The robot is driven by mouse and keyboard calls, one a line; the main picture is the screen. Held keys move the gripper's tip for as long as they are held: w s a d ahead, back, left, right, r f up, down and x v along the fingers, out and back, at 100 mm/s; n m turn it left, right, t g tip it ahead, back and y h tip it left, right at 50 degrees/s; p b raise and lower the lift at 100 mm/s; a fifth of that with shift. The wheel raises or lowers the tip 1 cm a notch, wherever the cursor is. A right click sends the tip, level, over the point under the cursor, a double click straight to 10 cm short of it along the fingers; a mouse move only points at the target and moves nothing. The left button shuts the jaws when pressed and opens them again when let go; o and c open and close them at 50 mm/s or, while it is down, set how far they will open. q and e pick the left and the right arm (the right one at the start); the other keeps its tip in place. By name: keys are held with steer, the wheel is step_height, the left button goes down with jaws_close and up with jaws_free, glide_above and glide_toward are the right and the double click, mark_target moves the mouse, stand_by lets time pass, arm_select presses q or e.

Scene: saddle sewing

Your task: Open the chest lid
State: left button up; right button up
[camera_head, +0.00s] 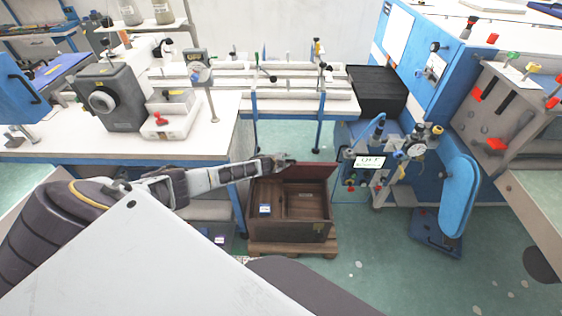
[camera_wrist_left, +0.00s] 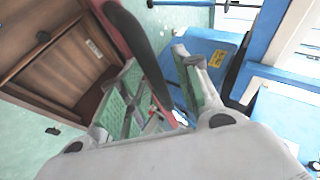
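The brown wooden chest (camera_head: 291,232) stands low in the middle of the head view. Its dark red lid (camera_head: 311,172) is raised along the back side, and the compartments inside show. My left gripper (camera_head: 285,162) is at the lid's upper edge. In the left wrist view, the fingers of my left gripper (camera_wrist_left: 155,60) are spread apart. A red edge and a dark curved bar (camera_wrist_left: 138,40) pass between them, with a gap beside the right finger. The chest's interior (camera_wrist_left: 60,50) shows at upper left. My right gripper is not in view.
The chest rests on a wooden pallet (camera_head: 292,248). A blue machine with gauges (camera_head: 430,170) stands close on its right. A white workbench (camera_head: 205,135) is to the left, and a table with rails (camera_head: 300,100) is behind. Green floor is free to the right front.

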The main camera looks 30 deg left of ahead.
arm_select(q)
steer(key=shift+s, duration=0.1)
steer(key=v, duration=1.1)
steer(key=shift+s+r, duration=0.25)
steer(key=shift+r, duration=0.05)
stand_by(0.7)
stand_by(0.5)
steer(key=s+d+f+n+g, duration=0.15)
steer(key=s+f+n, duration=0.25)
steer(key=s+f, duration=0.9)
steer(key=s+f+n+g, duration=0.3)
steer(key=s+f, duration=0.6)
steer(key=f, duration=0.8)
steer(key=s+d+f+n+g, duration=0.1)
steer(key=s+d+f, duration=0.3)
steer(key=s, duration=0.6)
steer(key=s+d+f+n+g, duration=0.2)
steer(key=s+d+f, duration=0.2)
steer(key=s, duration=0.7)
steer(key=s+d+f+n+g, duration=0.1)
steer(key=s+d+f, duration=0.4)
steer(key=s, duration=0.5)
steer(key=shift+s+d+g+h, duration=0.2)
steer(key=shift+d+g+h, duration=0.1)
steer(key=shift+d+g, duration=0.35)
steer(key=shift+d, duration=0.15)
